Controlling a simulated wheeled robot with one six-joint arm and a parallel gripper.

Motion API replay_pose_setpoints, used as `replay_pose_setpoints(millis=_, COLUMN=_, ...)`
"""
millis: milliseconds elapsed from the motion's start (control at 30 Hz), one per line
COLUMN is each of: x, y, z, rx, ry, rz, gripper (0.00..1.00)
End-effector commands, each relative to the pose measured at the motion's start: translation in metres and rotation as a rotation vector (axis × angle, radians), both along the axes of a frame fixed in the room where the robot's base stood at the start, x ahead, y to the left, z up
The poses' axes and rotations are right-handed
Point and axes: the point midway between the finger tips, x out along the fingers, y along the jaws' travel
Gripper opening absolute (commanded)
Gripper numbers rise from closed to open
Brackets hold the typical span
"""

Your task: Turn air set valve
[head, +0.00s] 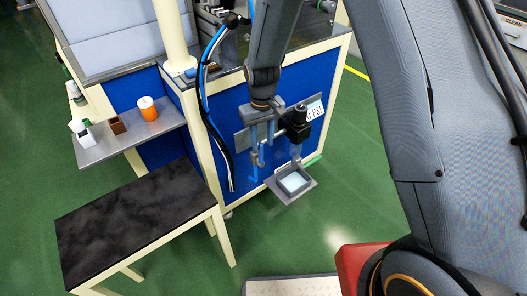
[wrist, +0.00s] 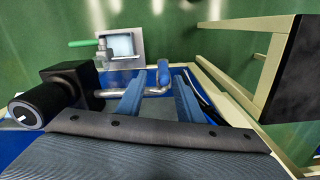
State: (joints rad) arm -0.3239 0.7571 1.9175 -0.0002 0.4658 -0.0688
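The air set is mounted on the blue front panel. Its black regulator (head: 298,122) shows right of my gripper (head: 262,138) in the head view, and the regulator (wrist: 62,95) is large at the left in the wrist view. A silver pipe (wrist: 122,93) runs from it to a blue valve handle (wrist: 163,74). My gripper (wrist: 158,82) is open, with its two blue-grey fingers apart. In the wrist view the handle appears between the fingertips. In the head view it sits just below them. I cannot tell whether the fingers touch it.
A grey tray (head: 306,190) with a pale inset projects below the regulator. Blue and black hoses (head: 206,90) hang left of my gripper. A dark-topped table (head: 135,220) and a shelf with an orange cup (head: 148,109) stand left.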

Motion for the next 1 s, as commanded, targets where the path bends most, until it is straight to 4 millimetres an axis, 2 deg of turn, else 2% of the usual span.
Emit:
replay_pose_setpoints(millis=200, x=-0.004, y=0.006, z=-0.034, rx=-0.002, ry=0.005, rz=0.01, gripper=0.33)
replay_pose_setpoints(millis=400, x=-0.003, y=0.004, z=-0.059, rx=-0.001, ry=0.003, rz=0.007, gripper=0.33)
replay_pose_setpoints(millis=567, x=-0.002, y=0.004, z=-0.067, rx=0.0, ry=0.001, rz=0.006, gripper=0.33)
replay_pose_setpoints(millis=800, x=-0.002, y=0.004, z=-0.068, rx=0.0, ry=0.001, rz=0.006, gripper=0.33)
replay_pose_setpoints(millis=867, x=-0.002, y=0.004, z=-0.068, rx=0.0, ry=0.001, rz=0.006, gripper=0.27)
replay_pose_setpoints(millis=1000, x=-0.002, y=0.004, z=-0.068, rx=0.0, ry=0.001, rz=0.006, gripper=0.03)
